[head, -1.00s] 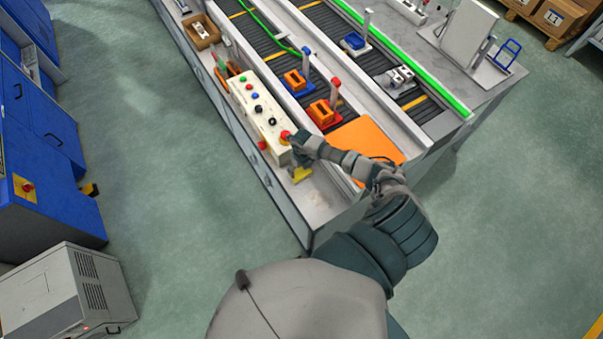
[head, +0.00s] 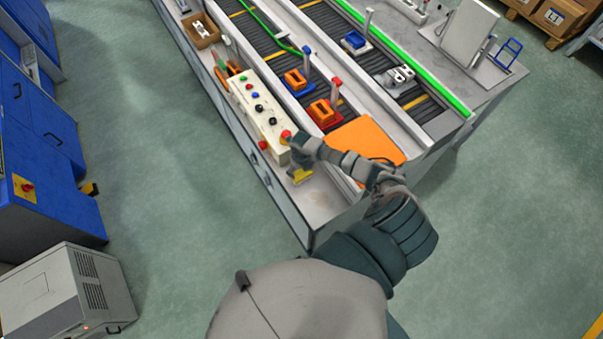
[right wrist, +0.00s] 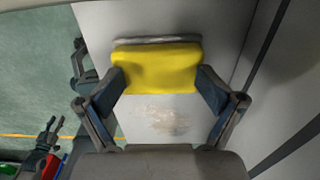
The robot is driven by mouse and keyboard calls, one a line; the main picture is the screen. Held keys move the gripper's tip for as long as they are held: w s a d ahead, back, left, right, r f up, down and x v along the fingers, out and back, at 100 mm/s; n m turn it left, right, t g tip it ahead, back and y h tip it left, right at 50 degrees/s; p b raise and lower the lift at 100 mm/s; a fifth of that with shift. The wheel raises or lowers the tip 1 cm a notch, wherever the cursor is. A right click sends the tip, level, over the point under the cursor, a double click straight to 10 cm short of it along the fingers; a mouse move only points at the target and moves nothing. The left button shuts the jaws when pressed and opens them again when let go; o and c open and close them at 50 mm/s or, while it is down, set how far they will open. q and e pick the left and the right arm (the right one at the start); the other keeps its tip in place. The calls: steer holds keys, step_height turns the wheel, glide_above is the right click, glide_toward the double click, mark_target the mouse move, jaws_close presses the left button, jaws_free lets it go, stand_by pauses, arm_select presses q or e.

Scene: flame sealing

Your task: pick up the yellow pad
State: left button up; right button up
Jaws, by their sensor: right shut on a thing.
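The yellow pad (right wrist: 155,68) shows in the right wrist view between the two fingers of my right gripper (right wrist: 160,85). The fingers are shut on its left and right sides. In the head view the yellow pad (head: 300,176) is a small patch at the front end of the bench, partly hidden under my right gripper (head: 298,168). I cannot tell whether the pad is clear of the bench top. My left gripper is not in the head view; a dark gripper-like hand (right wrist: 42,150) at the lower left of the right wrist view may be it, its state unclear.
A white control box (head: 258,115) with coloured buttons stands right beside my right gripper. An orange panel (head: 368,138) lies across the conveyor end. The bench front corner (head: 320,205) is bare. A pale worn patch (right wrist: 158,118) marks the surface by the pad.

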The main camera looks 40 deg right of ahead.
mark_target(301, 174)
steer(key=shift+s+a+f, duration=0.2)
steer(key=shift+s+f, duration=0.05)
steer(key=shift+s, duration=0.05)
steer(key=shift+c, duration=0.7)
steer(key=shift+r, duration=0.45)
jaws_close()
steer(key=shift+s+a+r+b, duration=0.1)
steer(key=shift+r+b, duration=0.05)
steer(key=shift+r, duration=0.45)
steer(key=shift+s+a+r+b, duration=0.1)
steer(key=shift+r+b, duration=0.05)
steer(key=shift+r, duration=0.45)
steer(key=s+a, duration=0.3)
steer(key=s+a+r+b, duration=0.1)
steer(key=s+a, duration=0.5)
steer(key=s, duration=0.1)
steer(key=shift+r, duration=0.4)
arm_select(q)
steer(key=shift+a+f+b, duration=0.15)
steer(key=shift+f+b, duration=0.05)
steer(key=shift+f, duration=0.4)
steer(key=shift+a+f+b, duration=0.15)
steer(key=shift+f, duration=0.45)
arm_select(e)
steer(key=shift+s+a+r, duration=0.1)
steer(key=shift+s+a, duration=0.2)
steer(key=shift+s, duration=0.25)
steer(key=shift+d, duration=0.1)
